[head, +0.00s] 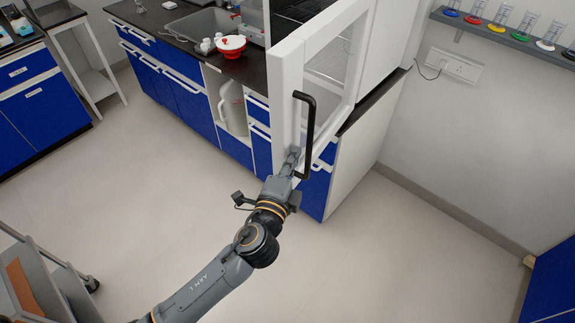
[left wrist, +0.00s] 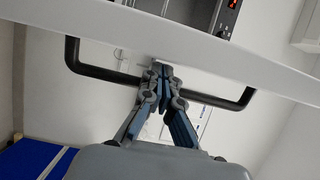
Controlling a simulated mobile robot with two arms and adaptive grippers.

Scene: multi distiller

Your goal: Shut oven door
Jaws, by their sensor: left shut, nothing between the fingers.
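The oven door (head: 288,95) is a white frame with a glass pane, and it stands open at the front of the bench in the head view. Its black bar handle (head: 309,135) is on the side facing me. My left gripper (head: 292,160) is at the lower part of the door, just left of the handle in that view. In the left wrist view the gripper (left wrist: 162,72) is shut, its fingertips close to the door's white edge (left wrist: 180,45). The handle (left wrist: 105,73) passes behind the fingers there. Whether the gripper touches the door is unclear. My right gripper is not in view.
The oven interior (head: 300,10) is partly seen behind the door. A red and white pot (head: 231,46) stands on the dark counter by the sink (head: 203,22). Blue cabinets (head: 180,90) line the bench. A grey cart (head: 40,285) is at lower left. The floor right of my arm is clear.

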